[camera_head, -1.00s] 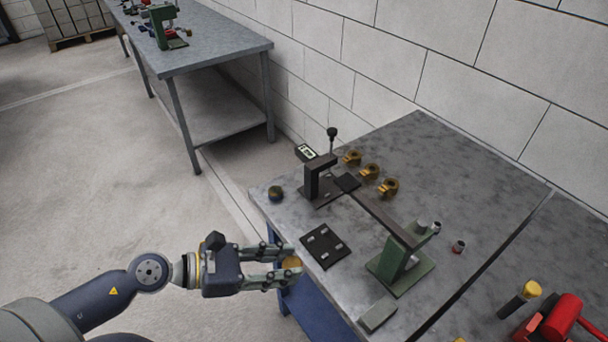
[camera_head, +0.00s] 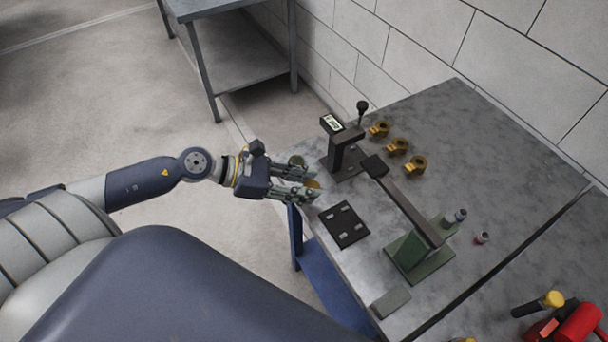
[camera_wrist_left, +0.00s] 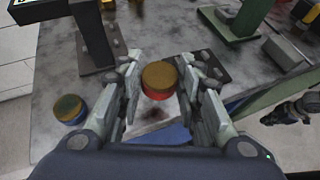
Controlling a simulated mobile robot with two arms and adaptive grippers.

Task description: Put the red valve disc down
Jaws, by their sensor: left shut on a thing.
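My left gripper (camera_head: 314,188) is shut on the red valve disc (camera_head: 313,184), at the table's left edge. In the left wrist view the disc (camera_wrist_left: 159,80) has a brass-yellow top and a red side and sits between the fingertips (camera_wrist_left: 158,82). Whether it touches the table I cannot tell. A second disc with a greenish top and blue side (camera_wrist_left: 69,108) stands on the table, partly behind my gripper in the head view (camera_head: 297,160). My right gripper is out of the head view; a dark jointed part at the left wrist view's right edge may be it.
A black plate with light pads (camera_head: 344,225) lies just right of my gripper. Beyond stand a black fixture (camera_head: 345,150), several brass fittings (camera_head: 398,146) and a green stand (camera_head: 420,259). A grey block (camera_head: 391,302) lies near the front edge. The back right tabletop is clear.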

